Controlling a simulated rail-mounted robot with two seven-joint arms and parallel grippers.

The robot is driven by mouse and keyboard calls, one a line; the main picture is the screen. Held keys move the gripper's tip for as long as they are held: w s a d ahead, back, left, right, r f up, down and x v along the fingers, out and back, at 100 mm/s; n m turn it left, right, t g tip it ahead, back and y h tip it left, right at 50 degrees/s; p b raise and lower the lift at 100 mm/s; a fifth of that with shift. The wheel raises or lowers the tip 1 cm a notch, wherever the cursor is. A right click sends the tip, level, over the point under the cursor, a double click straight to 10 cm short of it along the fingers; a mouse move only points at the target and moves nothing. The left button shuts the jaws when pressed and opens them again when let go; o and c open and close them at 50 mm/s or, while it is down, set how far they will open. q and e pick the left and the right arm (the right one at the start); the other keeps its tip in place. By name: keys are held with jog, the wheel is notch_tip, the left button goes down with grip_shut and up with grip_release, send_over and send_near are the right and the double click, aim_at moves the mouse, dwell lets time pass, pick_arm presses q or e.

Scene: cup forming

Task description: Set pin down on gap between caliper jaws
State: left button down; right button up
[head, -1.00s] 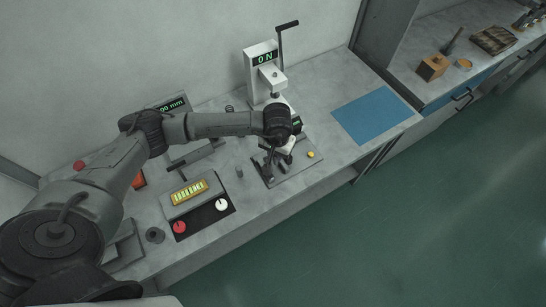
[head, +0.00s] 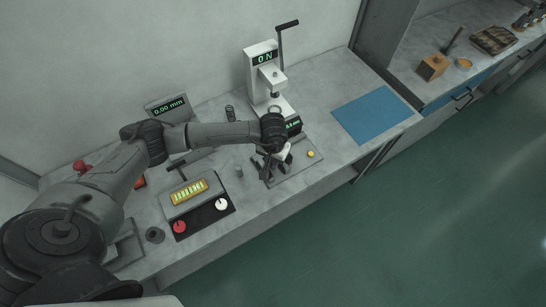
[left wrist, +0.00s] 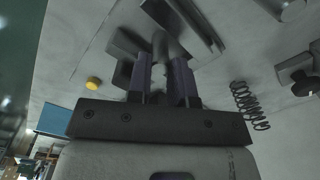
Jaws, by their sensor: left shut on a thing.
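My left gripper (head: 268,172) is low over the flat grey plate (head: 300,171) that carries a yellow button (head: 311,154). In the left wrist view its two fingers (left wrist: 164,82) are shut on the grey pin (left wrist: 160,46), which points away from the camera. Dark grey blocks (left wrist: 126,46) and a long bar (left wrist: 186,22) lie around the pin's far end; they look like the caliper jaws. I cannot tell whether the pin touches them. In the head view the gripper hides the pin and most of the jaws. My right gripper is not in view.
A press (head: 262,75) with a lever stands behind the plate. A small display (head: 294,127) is beside my wrist. A spring (head: 230,113), a small grey cylinder (head: 239,172) and a panel with red and white knobs (head: 205,214) lie left. The blue mat (head: 374,114) is clear.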

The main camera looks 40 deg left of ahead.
pick_arm(q)
jog(key=c, duration=1)
grip_release()
jog(key=shift+f, duration=0.1)
notch_tip(320, 180, up, 12)
jog(key=shift+r, duration=0.15)
